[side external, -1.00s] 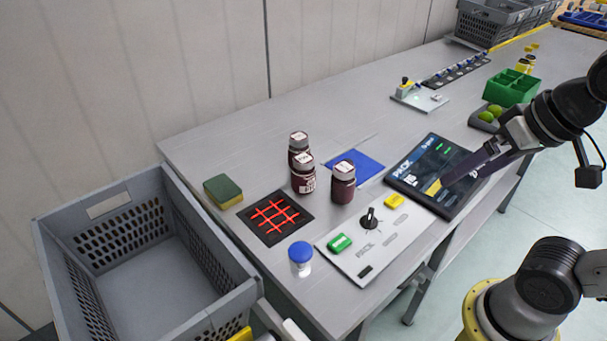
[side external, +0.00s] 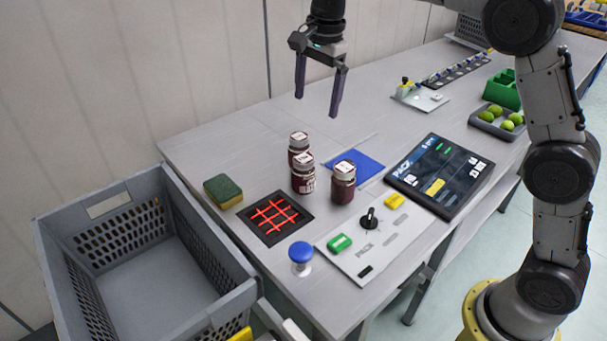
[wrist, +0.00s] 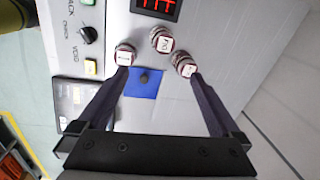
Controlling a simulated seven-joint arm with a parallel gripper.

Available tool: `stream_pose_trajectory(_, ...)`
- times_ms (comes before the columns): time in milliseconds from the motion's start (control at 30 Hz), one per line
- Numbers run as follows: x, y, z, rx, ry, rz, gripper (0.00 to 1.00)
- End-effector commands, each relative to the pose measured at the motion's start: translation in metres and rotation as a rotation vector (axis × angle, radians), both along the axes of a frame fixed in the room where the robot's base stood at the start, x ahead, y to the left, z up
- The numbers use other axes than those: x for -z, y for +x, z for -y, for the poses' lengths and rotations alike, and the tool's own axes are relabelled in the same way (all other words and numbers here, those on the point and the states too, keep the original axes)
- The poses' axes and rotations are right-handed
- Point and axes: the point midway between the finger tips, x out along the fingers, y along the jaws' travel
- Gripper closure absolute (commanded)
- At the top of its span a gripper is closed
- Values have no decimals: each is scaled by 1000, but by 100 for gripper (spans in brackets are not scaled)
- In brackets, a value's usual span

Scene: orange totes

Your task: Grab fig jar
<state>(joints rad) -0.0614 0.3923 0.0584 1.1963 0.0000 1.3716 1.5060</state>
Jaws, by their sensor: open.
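Three dark red jars with pale labelled lids stand upright in a cluster on the grey table: a back jar (side external: 299,150), a middle jar (side external: 303,182) and a right jar (side external: 342,187). I cannot read which is fig. In the wrist view they are the right jar (wrist: 184,65), the middle jar (wrist: 161,41) and the left jar (wrist: 125,55), in that order. My gripper (side external: 317,106) is open and empty, pointing down above and behind the jars. In the wrist view its fingers (wrist: 160,73) spread wide, their tips near the two outer jars in the picture.
A blue mat (side external: 356,166) lies beside the jars. A red grid display (side external: 275,218), sponge (side external: 223,190), blue-topped object (side external: 301,256), control panel (side external: 365,250) and tablet (side external: 440,172) surround them. A grey crate (side external: 210,232) stands at left. The table behind the jars is clear.

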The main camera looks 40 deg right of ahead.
Motion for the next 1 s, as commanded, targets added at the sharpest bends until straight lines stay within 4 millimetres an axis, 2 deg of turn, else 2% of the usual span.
stream_pose_trajectory(33,18,12,-3,-6,-2,-26,0)
stream_pose_trajectory(100,38,23,-6,-11,-4,-54,0)
stream_pose_trajectory(200,62,28,-8,-16,-7,-96,0)
stream_pose_trajectory(467,98,27,-10,-21,-9,-128,0)
stream_pose_trajectory(700,143,27,-10,-20,-9,-127,0)
stream_pose_trajectory(1000,167,28,-9,-20,-9,-125,0)
